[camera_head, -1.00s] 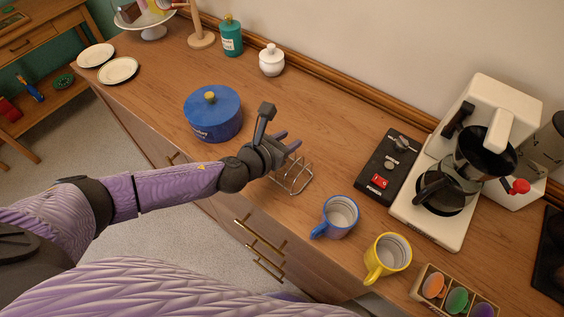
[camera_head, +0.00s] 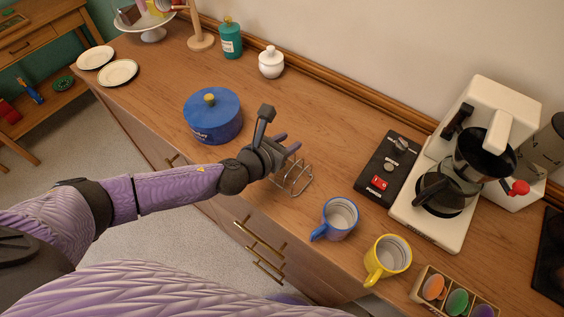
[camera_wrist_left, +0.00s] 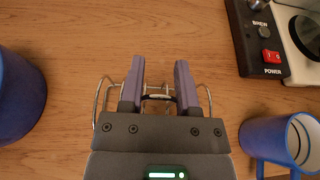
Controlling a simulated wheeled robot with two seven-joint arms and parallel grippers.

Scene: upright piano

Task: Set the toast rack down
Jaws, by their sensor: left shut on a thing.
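The toast rack (camera_head: 295,177) is a thin silver wire frame at the counter's front part, between the blue pot and the blue mug. My left gripper (camera_head: 287,148) is at its top, shut on it. In the left wrist view, the two purple-grey fingers (camera_wrist_left: 160,90) stand either side of the rack's middle wire, and wire loops of the toast rack (camera_wrist_left: 101,98) show to both sides. The rack looks upright and at or very near the wooden counter (camera_head: 300,110); I cannot tell whether it touches. My right gripper is not in view.
A blue lidded pot (camera_head: 212,117) stands left of the rack. A blue mug (camera_head: 340,217) and a yellow mug (camera_head: 388,259) stand to its right. A black control box (camera_head: 388,165) and coffee maker (camera_head: 435,200) are farther right. The counter behind the rack is clear.

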